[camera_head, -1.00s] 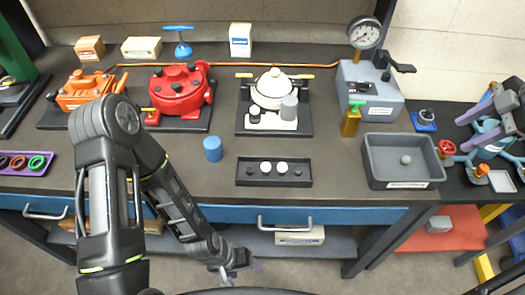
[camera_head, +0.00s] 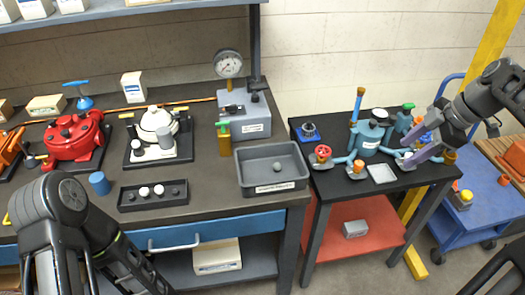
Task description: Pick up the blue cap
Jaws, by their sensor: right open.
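A plain blue cylinder (camera_head: 99,183), which may be the blue cap, stands upright on the workbench (camera_head: 215,180) in front of the red motor (camera_head: 72,138). A small blue square part with a dark knob (camera_head: 308,132) lies on the black side table (camera_head: 333,180). My right gripper (camera_head: 411,147) is open, its two purple fingers over the right part of the side table, beside teal vessels (camera_head: 368,138). I see nothing held between the fingers. My left arm enters at lower left; its gripper is outside the view.
A grey bin (camera_head: 243,180) and a black tray of small knobs (camera_head: 153,208) sit on the workbench. A red valve wheel (camera_head: 321,152) and a white plate (camera_head: 382,174) are on the side table. A blue cart (camera_head: 478,215) stands at right.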

